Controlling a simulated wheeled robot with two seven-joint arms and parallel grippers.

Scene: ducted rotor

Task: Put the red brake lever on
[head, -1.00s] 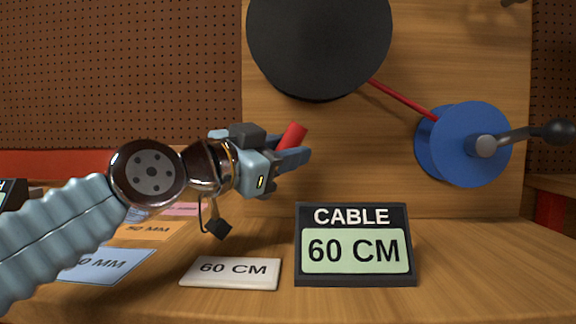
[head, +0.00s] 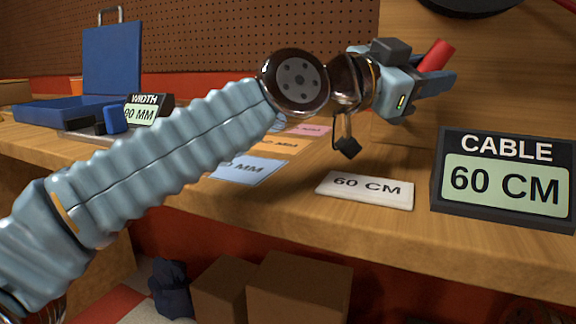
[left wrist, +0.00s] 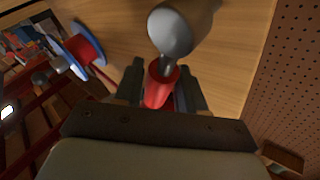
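The red brake lever shows in the head view as a short red cylinder (head: 436,55), tilted up to the right. In the left wrist view its red grip (left wrist: 160,90) lies between the two fingers, with a grey metal shaft running from it to a rounded silver end. My left gripper (head: 432,84) closes around the red grip, in front of the wooden board. The fingers hide part of the grip in the head view, and what the shaft joins is unclear. My right gripper is in neither view.
A black CABLE 60 CM sign (head: 506,181) and a white 60 CM card (head: 365,190) are on the bench below my gripper. A blue drum with red winding (left wrist: 75,55) shows in the left wrist view. A blue open case (head: 112,60) stands at the left.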

